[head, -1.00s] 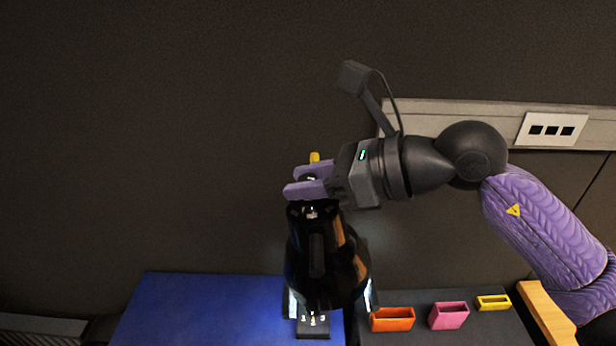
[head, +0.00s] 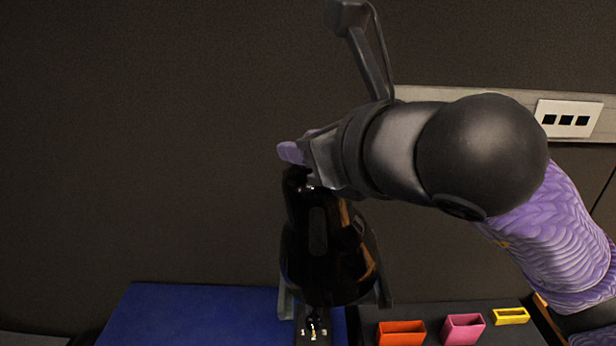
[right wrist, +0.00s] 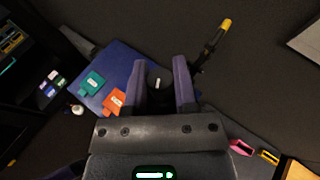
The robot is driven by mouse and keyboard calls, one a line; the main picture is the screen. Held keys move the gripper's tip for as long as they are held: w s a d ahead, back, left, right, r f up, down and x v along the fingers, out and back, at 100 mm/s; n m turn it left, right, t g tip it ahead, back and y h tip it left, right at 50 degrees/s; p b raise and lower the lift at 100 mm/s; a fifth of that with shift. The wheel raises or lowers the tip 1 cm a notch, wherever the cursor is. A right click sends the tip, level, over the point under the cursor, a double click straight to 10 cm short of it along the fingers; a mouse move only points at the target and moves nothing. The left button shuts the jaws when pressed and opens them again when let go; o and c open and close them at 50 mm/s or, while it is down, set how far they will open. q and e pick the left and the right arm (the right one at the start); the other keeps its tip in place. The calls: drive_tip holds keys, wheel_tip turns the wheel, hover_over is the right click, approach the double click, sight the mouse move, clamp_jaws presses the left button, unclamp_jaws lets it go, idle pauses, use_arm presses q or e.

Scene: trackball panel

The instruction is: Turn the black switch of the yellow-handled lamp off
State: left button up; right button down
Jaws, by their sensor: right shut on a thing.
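The lamp (head: 318,250) is a tall black body at the middle of the head view, and its lower edge shows no glow. Its black switch (right wrist: 158,84) is a round knob with a white mark, seen between my fingers in the right wrist view. My right gripper (right wrist: 160,70) is shut on the switch, one purple finger on each side. In the head view my right gripper (head: 292,153) is at the lamp's top and hides the switch. The yellow handle (right wrist: 224,26) shows in the right wrist view and is hidden in the head view. My left gripper is out of view.
A blue mat (head: 200,315) lies left of the lamp. Orange (head: 401,334), pink (head: 463,329) and yellow (head: 510,316) open boxes stand at the right. A wall socket strip (head: 567,118) is behind my right arm. The right wrist view shows teal (right wrist: 92,82) and orange (right wrist: 114,101) pieces.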

drive_tip(key=m+t+h+b, duration=0.1)
drive_tip(key=b, duration=0.1)
drive_tip(key=m+t+h+b, duration=0.1)
drive_tip(key=h+b, duration=0.1)
drive_tip(key=shift+a+f+m, duration=0.1)
drive_tip(key=shift+f+m, duration=0.15)
drive_tip(key=shift+m, duration=0.15)
drive_tip(key=shift+r+m+t+h+b, duration=0.1)
drive_tip(key=shift+m+t+h+b, duration=0.45)
drive_tip(key=shift+h+b, duration=0.4)
drive_tip(key=shift+r+m+h+b, duration=0.1)
drive_tip(key=shift+m+h+b, duration=0.25)
drive_tip(key=c, duration=0.7)
unclamp_jaws()
drive_tip(key=o, duration=0.3)
